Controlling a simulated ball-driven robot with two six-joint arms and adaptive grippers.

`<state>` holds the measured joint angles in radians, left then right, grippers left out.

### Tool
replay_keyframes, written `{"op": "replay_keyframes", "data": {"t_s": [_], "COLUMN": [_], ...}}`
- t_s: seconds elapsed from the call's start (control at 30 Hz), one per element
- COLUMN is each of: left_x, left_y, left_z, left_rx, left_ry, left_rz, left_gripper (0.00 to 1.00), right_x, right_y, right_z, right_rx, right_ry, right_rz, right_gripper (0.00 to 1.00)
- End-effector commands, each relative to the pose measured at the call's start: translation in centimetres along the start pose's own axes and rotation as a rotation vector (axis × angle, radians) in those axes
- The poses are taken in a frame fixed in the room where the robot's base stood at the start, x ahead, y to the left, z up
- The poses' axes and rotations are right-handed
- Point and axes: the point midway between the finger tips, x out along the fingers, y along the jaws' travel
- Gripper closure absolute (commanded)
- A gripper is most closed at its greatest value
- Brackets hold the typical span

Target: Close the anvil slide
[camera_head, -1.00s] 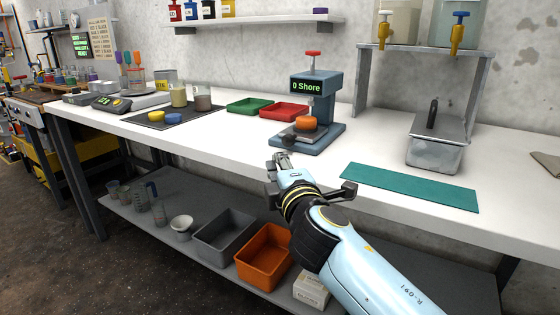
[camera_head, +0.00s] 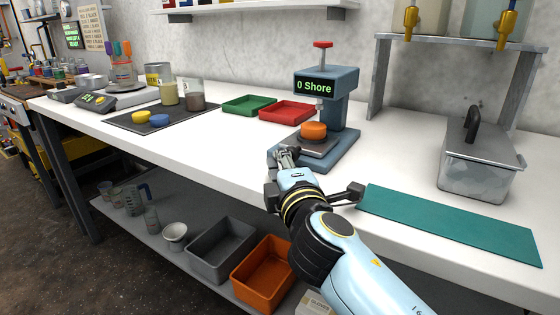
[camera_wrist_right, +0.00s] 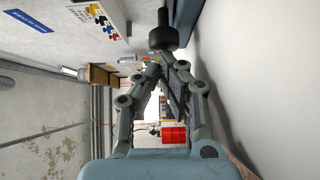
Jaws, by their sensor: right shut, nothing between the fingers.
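The blue-grey hardness tester (camera_head: 343,112) stands on the white bench and its display reads "0 Shore". Its anvil slide (camera_head: 318,149) is a flat grey plate at the base, carrying an orange puck (camera_head: 313,130) under the plunger. In the head view the slide's front knob is largely hidden by my right gripper (camera_head: 284,155). A dark round knob (camera_wrist_right: 163,36) shows in the right wrist view, just beside the fingertips (camera_wrist_right: 174,66). My right gripper is shut and empty, close to the slide's front left; contact cannot be told. My left gripper is out of view.
A teal mat (camera_head: 450,222) lies to the right, with a metal lidded box (camera_head: 475,178) behind it. Red (camera_head: 287,111) and green (camera_head: 249,105) trays sit left of the tester. Grey and orange bins stand on the shelf below.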

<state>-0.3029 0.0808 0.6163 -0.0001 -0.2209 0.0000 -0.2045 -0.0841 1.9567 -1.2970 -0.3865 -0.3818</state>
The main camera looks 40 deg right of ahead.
Motion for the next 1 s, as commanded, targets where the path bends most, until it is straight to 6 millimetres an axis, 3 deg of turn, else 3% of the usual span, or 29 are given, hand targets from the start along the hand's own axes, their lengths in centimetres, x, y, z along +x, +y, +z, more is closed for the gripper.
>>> {"op": "replay_keyframes", "data": {"t_s": [0.17, 0.47, 1.0], "left_x": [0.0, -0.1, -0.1], "left_y": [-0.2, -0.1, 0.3], "left_z": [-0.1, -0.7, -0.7], "left_rx": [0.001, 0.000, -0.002], "left_ry": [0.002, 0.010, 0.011], "left_rz": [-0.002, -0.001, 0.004], "left_gripper": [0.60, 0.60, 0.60], "right_x": [0.2, 2.8, 3.2], "right_y": [0.0, 0.1, 0.2], "right_z": [0.2, 2.7, 2.7], "right_rx": [-0.002, -0.003, -0.002], "right_ry": [0.001, 0.000, -0.001], "right_rz": [0.001, 0.002, 0.004], "right_gripper": [1.00, 1.00, 1.00]}}
